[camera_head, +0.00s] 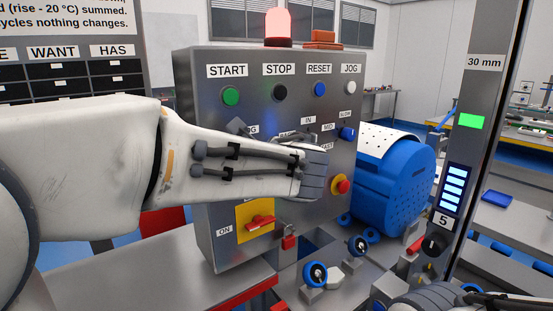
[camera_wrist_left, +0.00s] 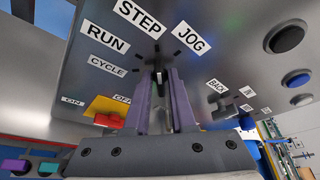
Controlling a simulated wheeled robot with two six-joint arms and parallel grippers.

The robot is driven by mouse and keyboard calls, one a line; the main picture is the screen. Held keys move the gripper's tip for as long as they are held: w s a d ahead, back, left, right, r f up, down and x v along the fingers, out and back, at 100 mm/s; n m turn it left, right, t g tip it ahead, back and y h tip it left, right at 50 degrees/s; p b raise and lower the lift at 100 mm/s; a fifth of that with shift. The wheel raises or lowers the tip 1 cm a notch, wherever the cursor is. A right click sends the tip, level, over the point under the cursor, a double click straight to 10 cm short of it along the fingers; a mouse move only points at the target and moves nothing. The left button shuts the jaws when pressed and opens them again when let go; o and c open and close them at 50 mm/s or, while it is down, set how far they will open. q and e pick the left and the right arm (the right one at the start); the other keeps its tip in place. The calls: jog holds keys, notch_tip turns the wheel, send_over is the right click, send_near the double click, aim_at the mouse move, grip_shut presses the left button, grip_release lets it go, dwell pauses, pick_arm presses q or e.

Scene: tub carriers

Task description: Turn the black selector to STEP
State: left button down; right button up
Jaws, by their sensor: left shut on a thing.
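My left gripper (camera_head: 315,172) reaches across the front of the grey control box from the left. In the left wrist view its two purple-grey fingers (camera_wrist_left: 159,100) are shut on the black selector (camera_wrist_left: 158,72), which shows as a narrow dark piece between them. The selector's labels fan around it: CYCLE, RUN, the STEP label (camera_wrist_left: 140,18) and JOG. Which label the selector points at is hard to make out. In the head view the selector is hidden behind my left gripper. Part of my right gripper (camera_head: 440,297) shows at the bottom right edge; its jaws are not clear.
The box (camera_head: 205,90) has START, STOP, RESET and JOG buttons above and a red lamp (camera_head: 278,25) on top. Near my left gripper are a blue knob (camera_head: 346,133), a red stop button (camera_head: 341,186) and a red switch on a yellow plate (camera_head: 243,215). A blue drum (camera_head: 395,185) stands right.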

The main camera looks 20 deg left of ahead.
pick_arm(q)
jog(key=c, duration=0.8)
grip_release()
jog(key=shift+o, duration=0.2)
jog(key=b+v, duration=0.1)
jog(key=v, duration=0.9)
jog(key=shift+s, duration=0.25)
jog(key=shift+d, duration=0.1)
jog(key=s+d+f+n+g+h+p, duration=0.1)
jog(key=s+f+n+g+h, duration=0.15)
jog(key=f, duration=0.45)
jog(key=s+d+f+n+g+h+p, duration=0.1)
jog(key=s+d+f+g+h+p, duration=0.2)
jog(key=f, duration=0.4)
jog(key=s+d+f+n+g+h, duration=0.1)
jog(key=s+d+f+n+g, duration=0.1)
jog(key=s, duration=0.3)
jog(key=s+d+f+n+g+h, duration=0.1)
jog(key=s+d+f+n+g, duration=0.1)
jog(key=s+f+n, duration=0.1)
jog(key=s+d+f+n+g+h+p, duration=0.1)
jog(key=s+d+f+n+g+h, duration=0.1)
jog(key=s, duration=0.4)
notch_tip(320, 180, down, 3)
jog(key=shift+s+r+n, duration=0.2)
jog(key=shift+s+n, duration=0.1)
jog(key=shift+n, duration=0.45)
